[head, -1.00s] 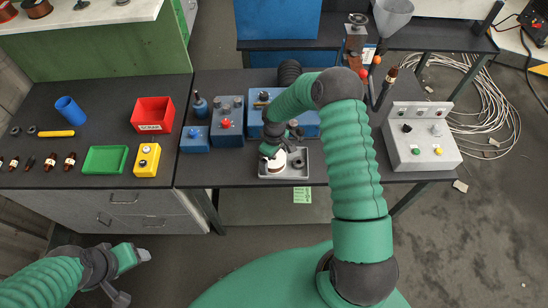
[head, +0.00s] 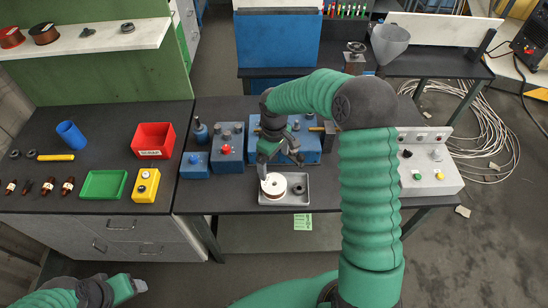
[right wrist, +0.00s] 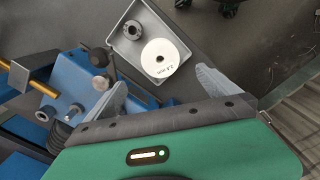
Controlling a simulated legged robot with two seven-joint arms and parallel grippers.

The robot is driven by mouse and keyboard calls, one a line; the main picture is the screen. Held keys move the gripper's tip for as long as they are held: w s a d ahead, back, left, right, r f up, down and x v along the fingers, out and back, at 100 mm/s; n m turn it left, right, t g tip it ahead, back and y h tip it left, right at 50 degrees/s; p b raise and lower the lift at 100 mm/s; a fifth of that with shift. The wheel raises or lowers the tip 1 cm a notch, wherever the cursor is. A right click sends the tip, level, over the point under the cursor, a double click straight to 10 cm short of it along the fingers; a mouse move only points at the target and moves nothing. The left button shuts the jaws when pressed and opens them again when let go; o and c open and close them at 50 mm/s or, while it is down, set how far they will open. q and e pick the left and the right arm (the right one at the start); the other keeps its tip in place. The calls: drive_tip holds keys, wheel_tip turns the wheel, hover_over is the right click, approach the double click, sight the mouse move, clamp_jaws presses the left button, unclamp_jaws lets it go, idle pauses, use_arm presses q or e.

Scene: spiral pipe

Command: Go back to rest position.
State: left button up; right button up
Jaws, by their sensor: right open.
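My right gripper (head: 281,166) is open and empty above the grey tray (head: 302,200) on the dark bench. Its two fingers also show apart in the right wrist view (right wrist: 160,86), with nothing between them. A white-topped round spool (head: 274,185) lies in the tray, and a small dark ring-shaped part (head: 299,190) lies to its right. Both show in the right wrist view, the spool (right wrist: 160,57) and the ring part (right wrist: 132,30), clear of the fingers. My left gripper (head: 136,288) is at the lower left edge, partly cut off, over the floor.
A blue fixture (head: 312,150) stands right behind the tray, close to my right gripper. Blue boxes (head: 228,158) stand left of it, and a grey control box (head: 432,172) stands to the right. A red bin (head: 153,140) and green tray (head: 103,184) are on the left bench.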

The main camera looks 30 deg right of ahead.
wheel_tip(320, 180, up, 2)
idle(0.5)
drive_tip(key=s+a+r+m+t, duration=0.1)
drive_tip(key=s+a+m, duration=0.1)
drive_tip(key=s+a, duration=0.4)
drive_tip(key=s+a+r+m+t, duration=0.1)
drive_tip(key=s+a+m, duration=0.1)
drive_tip(key=s+a, duration=0.4)
drive_tip(key=s, duration=0.4)
drive_tip(key=shift+r+t, duration=0.25)
drive_tip(key=shift+t, duration=0.05)
drive_tip(key=shift+d, duration=0.3)
drive_tip(key=shift+a, duration=0.15)
